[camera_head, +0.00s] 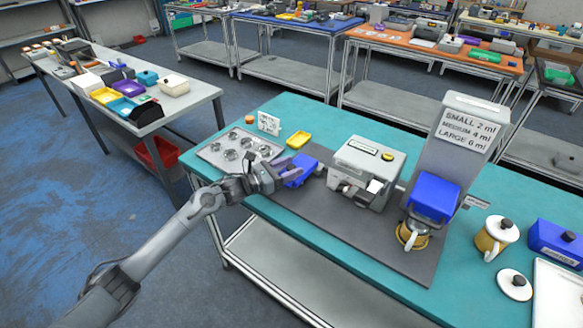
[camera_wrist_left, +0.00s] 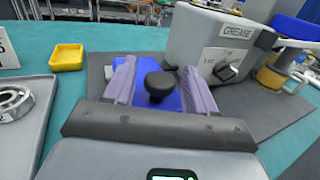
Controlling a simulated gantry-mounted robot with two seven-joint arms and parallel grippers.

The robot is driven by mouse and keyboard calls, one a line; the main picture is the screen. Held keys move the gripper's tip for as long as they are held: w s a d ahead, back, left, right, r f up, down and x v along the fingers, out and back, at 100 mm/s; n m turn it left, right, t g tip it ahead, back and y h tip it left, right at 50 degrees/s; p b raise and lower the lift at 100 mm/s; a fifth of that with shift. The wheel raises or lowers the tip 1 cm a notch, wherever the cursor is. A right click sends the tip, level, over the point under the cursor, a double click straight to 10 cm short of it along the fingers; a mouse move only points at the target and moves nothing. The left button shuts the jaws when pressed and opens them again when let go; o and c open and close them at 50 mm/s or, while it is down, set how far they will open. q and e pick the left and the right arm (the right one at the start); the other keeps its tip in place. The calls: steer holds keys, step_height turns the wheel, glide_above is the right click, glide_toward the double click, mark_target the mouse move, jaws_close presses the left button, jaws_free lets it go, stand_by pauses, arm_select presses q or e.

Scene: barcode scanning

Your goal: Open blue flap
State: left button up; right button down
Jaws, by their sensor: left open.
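A blue flap (camera_head: 302,171) sits on the dark grey mat just left of the grey-white machine. In the left wrist view the blue flap (camera_wrist_left: 146,63) carries a black round knob (camera_wrist_left: 159,84). My left gripper (camera_head: 283,172) is at the flap. Its purple fingers (camera_wrist_left: 158,90) are open, one on each side of the knob, with gaps visible. I cannot tell whether either finger touches the flap. The flap's near part is hidden by the gripper body. My right gripper is not in view.
The grey-white machine (camera_head: 372,160), labelled GREASE in the left wrist view, stands close to the right of the flap. A tray of metal parts (camera_head: 214,153) and a yellow dish (camera_head: 299,139) are left and behind. A tall dispenser (camera_head: 446,150) with a blue box stands further right.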

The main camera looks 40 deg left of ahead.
arm_select(q)
steer(key=shift+w+d, duration=0.2)
steer(key=shift+w, duration=0.2)
steer(key=shift+c, duration=0.5)
jaws_close()
